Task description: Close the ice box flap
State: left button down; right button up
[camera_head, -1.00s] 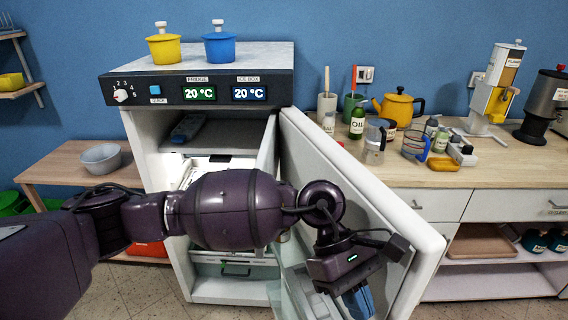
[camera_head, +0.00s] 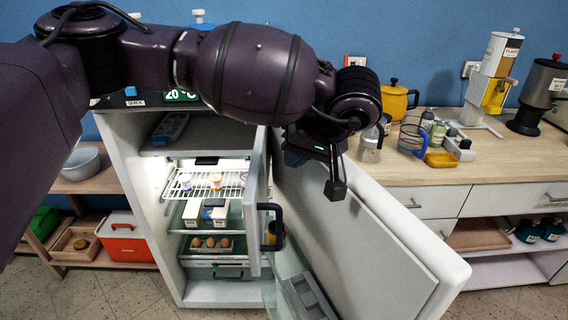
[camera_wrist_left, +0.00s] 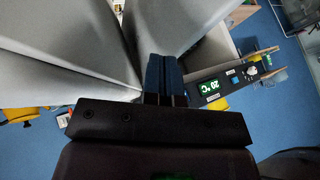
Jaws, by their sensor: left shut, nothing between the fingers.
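The ice box flap (camera_head: 257,200) is a pale upright panel, swung open and seen nearly edge-on at the right of the fridge opening. The ice box compartment (camera_head: 205,130) at the top is open, with a blue-grey tray (camera_head: 171,127) inside. My left gripper (camera_head: 296,157) is shut and empty, just right of the flap's upper part, between it and the big fridge door (camera_head: 370,245). Contact with the flap cannot be told. In the left wrist view the shut fingers (camera_wrist_left: 165,80) are beside grey panels. My right gripper is out of view.
The fridge door stands wide open to the right. Shelves inside hold cartons (camera_head: 206,213) and eggs (camera_head: 210,242). My arm hides most of the fridge top.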

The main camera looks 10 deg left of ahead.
pick_arm(q)
send_near(262, 186)
notch_tip(262, 186, down, 3)
jog(key=a, duration=0.2)
jog(key=shift+w+a+f, duration=0.3)
jog(key=shift+w+f, duration=0.2)
jog(key=shift+w, duration=0.1)
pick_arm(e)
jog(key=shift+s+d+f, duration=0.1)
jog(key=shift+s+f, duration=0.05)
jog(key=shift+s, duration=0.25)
pick_arm(q)
jog(key=shift+a, duration=0.1)
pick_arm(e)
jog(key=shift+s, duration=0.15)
